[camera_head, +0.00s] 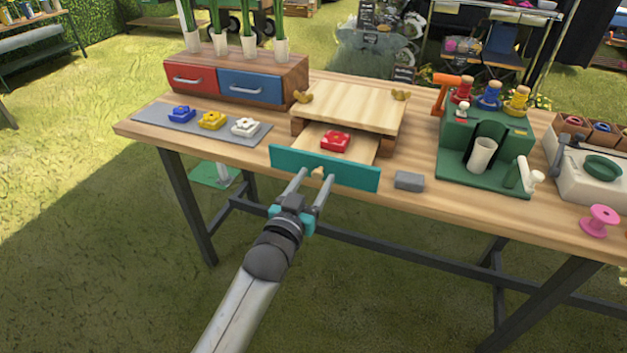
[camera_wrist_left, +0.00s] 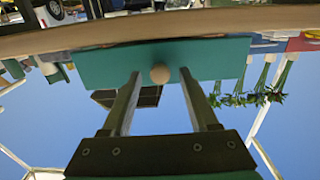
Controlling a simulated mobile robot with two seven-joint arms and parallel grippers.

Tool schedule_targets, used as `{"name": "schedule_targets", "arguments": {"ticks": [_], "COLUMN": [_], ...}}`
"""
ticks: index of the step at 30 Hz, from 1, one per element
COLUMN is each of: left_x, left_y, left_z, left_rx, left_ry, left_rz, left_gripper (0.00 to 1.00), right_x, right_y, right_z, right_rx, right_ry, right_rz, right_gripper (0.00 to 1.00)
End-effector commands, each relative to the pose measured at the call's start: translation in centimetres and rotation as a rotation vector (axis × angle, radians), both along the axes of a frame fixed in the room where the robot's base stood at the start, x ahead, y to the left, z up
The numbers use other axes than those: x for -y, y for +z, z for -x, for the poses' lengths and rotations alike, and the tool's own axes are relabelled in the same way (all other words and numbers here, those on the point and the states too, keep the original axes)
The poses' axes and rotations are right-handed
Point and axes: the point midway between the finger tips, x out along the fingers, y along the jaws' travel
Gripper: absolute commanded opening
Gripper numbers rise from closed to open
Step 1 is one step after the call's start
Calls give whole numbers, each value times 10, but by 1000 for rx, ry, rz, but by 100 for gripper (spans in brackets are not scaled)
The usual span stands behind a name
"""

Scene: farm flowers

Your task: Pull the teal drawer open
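The teal drawer (camera_head: 350,174) is part of a small wooden box (camera_head: 350,104) on the workbench. Its front stands out toward me from the box, so the drawer is partly open. A red flower-shaped piece (camera_head: 335,141) lies on its pale wooden bottom. A small round wooden knob (camera_head: 317,172) sits on the teal front; it also shows in the left wrist view (camera_wrist_left: 159,74). My left gripper (camera_head: 314,179) is open at the front. In the left wrist view its fingers (camera_wrist_left: 160,73) stand on either side of the knob, with gaps between. My right gripper is not in view.
A grey mat (camera_head: 160,117) with blue, yellow and white pieces lies to the left, before a red and blue drawer unit (camera_head: 237,75). A grey block (camera_head: 409,181) sits right of the teal front. A green spool stand (camera_head: 485,150) is farther right. Space before the bench is free.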

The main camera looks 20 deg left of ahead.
Motion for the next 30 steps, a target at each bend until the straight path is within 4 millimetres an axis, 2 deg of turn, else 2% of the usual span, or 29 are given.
{"name": "schedule_targets", "arguments": {"ticks": [7, 11, 17, 25, 30], "left_x": [0, -1, -2, -3, -4], "left_y": [1, 1, 1, 2, 1], "left_z": [1, 9, 35, 80, 109], "left_rx": [1, -1, -2, -3, -3], "left_ry": [0, 1, 1, 1, 1], "left_rz": [0, 0, 0, 0, 1], "left_gripper": [60, 60, 60, 60, 60], "right_x": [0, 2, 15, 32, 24], "right_y": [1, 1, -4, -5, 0], "right_z": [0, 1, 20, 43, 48], "right_rx": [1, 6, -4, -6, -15], "right_ry": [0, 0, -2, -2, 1], "right_rz": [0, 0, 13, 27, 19], "right_gripper": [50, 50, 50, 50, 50]}}
